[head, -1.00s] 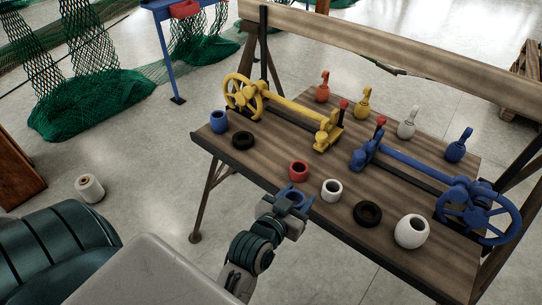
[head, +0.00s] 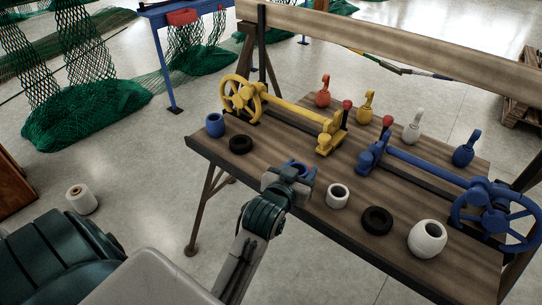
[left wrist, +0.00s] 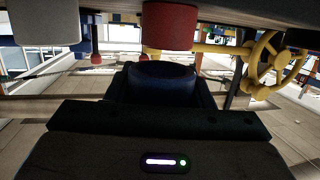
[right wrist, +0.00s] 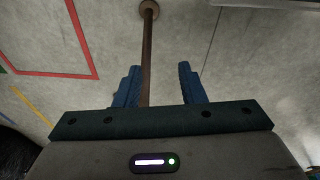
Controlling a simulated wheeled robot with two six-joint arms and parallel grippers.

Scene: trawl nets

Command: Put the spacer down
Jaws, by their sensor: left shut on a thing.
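A blue ring-shaped spacer (head: 302,169) is in my left gripper (head: 297,174), at the front edge of the wooden table (head: 330,230). In the left wrist view the blue spacer (left wrist: 160,75) sits between the two dark fingers, which are shut on it. A red spacer (left wrist: 170,25) shows just beyond it there; in the head view my gripper hides it. My right gripper (right wrist: 158,86) is open and empty, over the floor in the right wrist view.
On the table stand a white ring (head: 337,195), a black ring (head: 377,220), a larger white spacer (head: 427,238), another black ring (head: 240,144) and a blue cup-like piece (head: 215,125). A yellow handwheel mechanism (head: 290,112) and a blue one (head: 430,167) lie behind.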

